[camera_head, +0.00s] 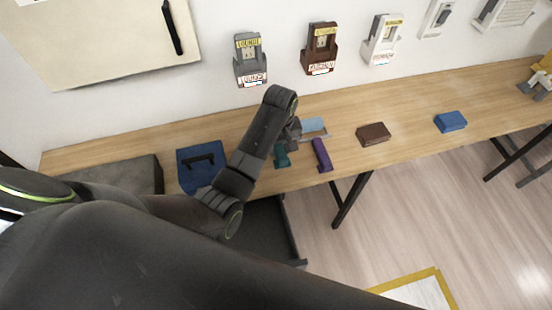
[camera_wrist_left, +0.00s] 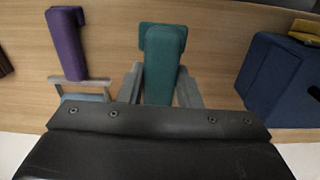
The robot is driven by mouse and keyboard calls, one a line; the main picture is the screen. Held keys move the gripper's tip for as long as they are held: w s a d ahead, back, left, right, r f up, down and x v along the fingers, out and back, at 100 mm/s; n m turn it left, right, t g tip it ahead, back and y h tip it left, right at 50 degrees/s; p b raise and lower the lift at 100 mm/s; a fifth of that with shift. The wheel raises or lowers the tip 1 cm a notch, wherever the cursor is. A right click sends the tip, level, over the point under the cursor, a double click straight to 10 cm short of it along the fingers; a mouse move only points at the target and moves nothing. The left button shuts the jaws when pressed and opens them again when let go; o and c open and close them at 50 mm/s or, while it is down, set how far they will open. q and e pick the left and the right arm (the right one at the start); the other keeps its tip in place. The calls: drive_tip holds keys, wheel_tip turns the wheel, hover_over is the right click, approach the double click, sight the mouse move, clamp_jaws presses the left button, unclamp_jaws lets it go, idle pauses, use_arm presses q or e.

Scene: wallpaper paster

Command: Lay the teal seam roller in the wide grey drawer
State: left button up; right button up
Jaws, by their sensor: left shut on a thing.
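The teal seam roller (camera_head: 282,157) is at the wooden table's front edge in the head view. In the left wrist view the teal roller (camera_wrist_left: 162,62) sits between the two grey fingers of my left gripper (camera_wrist_left: 161,90), which is shut on it. I cannot tell whether it touches the tabletop. A dark grey drawer (camera_head: 264,232) stands open below the table's front edge, left of the roller and partly hidden by my arm. My right gripper is not in view.
A purple roller (camera_head: 322,154) and a light blue tool with a grey frame (camera_head: 313,127) lie close by. A blue box with a black handle (camera_head: 201,160) is left. Brown (camera_head: 373,134) and blue (camera_head: 450,121) blocks lie right. Wall holders stand behind.

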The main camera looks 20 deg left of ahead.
use_arm(q)
wheel_tip(320, 180, down, 7)
drive_tip(key=shift+f+p, duration=0.15)
drive_tip(key=shift+p, duration=0.15)
drive_tip(key=shift+f+p, duration=0.35)
drive_tip(key=shift+f, duration=0.2)
drive_tip(key=shift+f, duration=0.3)
drive_tip(key=o, duration=1)
drive_tip(key=shift+c, duration=0.2)
drive_tip(key=shift+b, duration=0.35)
